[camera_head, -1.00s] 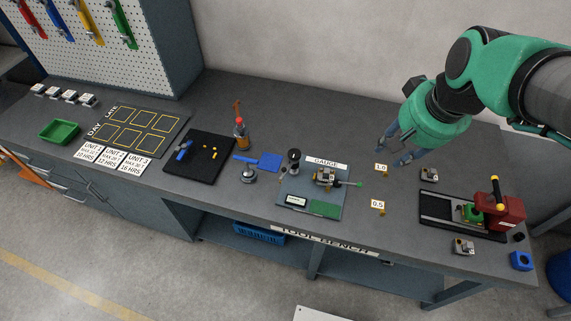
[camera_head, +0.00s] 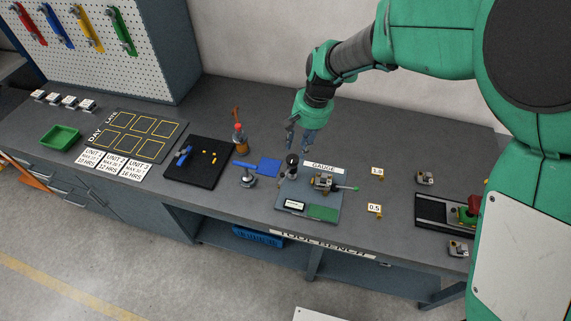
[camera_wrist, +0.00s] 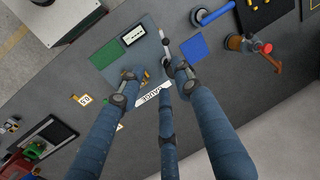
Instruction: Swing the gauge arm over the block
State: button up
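The gauge station is a grey plate (camera_head: 284,212) in the middle of the bench, behind it a GAUGE label (camera_head: 323,168). A metallic block-like fixture (camera_head: 325,181) stands on it, with a rod ending in a green tip (camera_head: 356,188) reaching right. A dark round-topped post (camera_head: 292,160) stands at the plate's back left. My gripper (camera_head: 302,142) hangs fingers down above and behind the post. In the wrist view its fingers (camera_wrist: 157,80) are spread, empty, and partly hide the fixture (camera_wrist: 143,76) and post.
A display (camera_head: 295,205) and green pad (camera_head: 322,212) lie on the plate's front. Tags 1.0 (camera_head: 377,171) and 0.5 (camera_head: 374,208) are to the right. Bench between tags and plate is clear.

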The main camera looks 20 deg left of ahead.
aim_at(283, 174)
jog(key=shift+w+a+f, duration=0.1)
jog(key=shift+a+f, duration=1)
jog(key=shift+a, duration=0.05)
jog(key=a+f, duration=0.1)
jog(key=f, duration=0.8)
jog(key=a+f+b, duration=0.1)
jog(key=f, duration=0.3)
jog(key=shift+s+a+f, duration=0.25)
jog(key=shift+s+a, duration=0.05)
jog(key=shift+c, duration=0.3)
grip_shut()
